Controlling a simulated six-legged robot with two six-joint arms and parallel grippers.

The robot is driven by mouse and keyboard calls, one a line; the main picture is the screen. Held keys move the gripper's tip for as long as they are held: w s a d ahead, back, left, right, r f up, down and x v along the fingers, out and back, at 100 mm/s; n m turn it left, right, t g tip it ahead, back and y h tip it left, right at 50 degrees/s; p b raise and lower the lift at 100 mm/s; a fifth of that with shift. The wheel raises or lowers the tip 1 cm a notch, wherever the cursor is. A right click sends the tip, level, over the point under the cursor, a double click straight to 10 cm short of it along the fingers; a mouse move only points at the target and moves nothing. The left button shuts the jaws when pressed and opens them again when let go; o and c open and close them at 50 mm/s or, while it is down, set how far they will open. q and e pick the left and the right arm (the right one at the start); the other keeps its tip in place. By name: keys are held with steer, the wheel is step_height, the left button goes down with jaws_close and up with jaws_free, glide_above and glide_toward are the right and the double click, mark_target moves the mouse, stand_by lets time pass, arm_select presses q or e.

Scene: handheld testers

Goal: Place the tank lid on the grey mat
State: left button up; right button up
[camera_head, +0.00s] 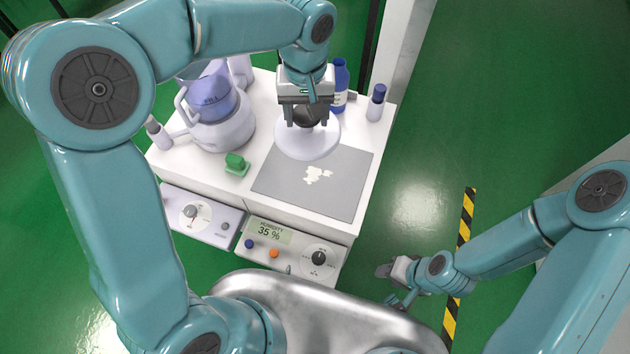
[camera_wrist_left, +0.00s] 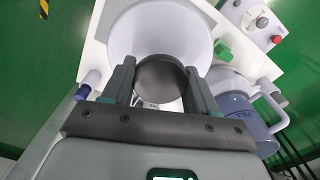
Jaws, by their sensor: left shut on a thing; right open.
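The tank lid (camera_head: 309,146) is a pale round disc with a dark knob. My left gripper (camera_head: 306,114) is shut on the knob, with the disc beneath it. The lid overlaps the far edge of the grey mat (camera_head: 345,193) in the head view; I cannot tell whether it touches. In the left wrist view the lid (camera_wrist_left: 157,33) lies beyond the fingers, and the dark knob sits between them. The mat's far edge is partly hidden by the lid. My right gripper (camera_head: 388,285) is open and empty, low at the right, away from the table.
White flakes (camera_head: 316,174) lie on the mat's middle. A pale humidifier with a blue tank (camera_head: 212,98) stands left, with a green block (camera_head: 237,163) beside the mat. Control panels (camera_head: 290,248) form the front.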

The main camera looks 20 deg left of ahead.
arm_select(q)
steer(key=shift+d+f, duration=0.25)
steer(key=shift+f, duration=0.25)
step_height(320, 180, down, 20)
steer(key=b, duration=0.6)
steer(key=shift+a+r, duration=0.1)
steer(key=shift+a, duration=0.05)
steer(key=shift+r, duration=0.1)
arm_select(e)
step_height(320, 180, down, 7)
steer(key=shift+s, duration=0.15)
arm_select(q)
steer(key=shift+f, duration=0.25)
steer(key=o, duration=1.1)
steer(key=shift+r, duration=0.1)
arm_select(e)
steer(key=shift+f, duration=0.1)
arm_select(q)
steer(key=shift+r, duration=0.15)
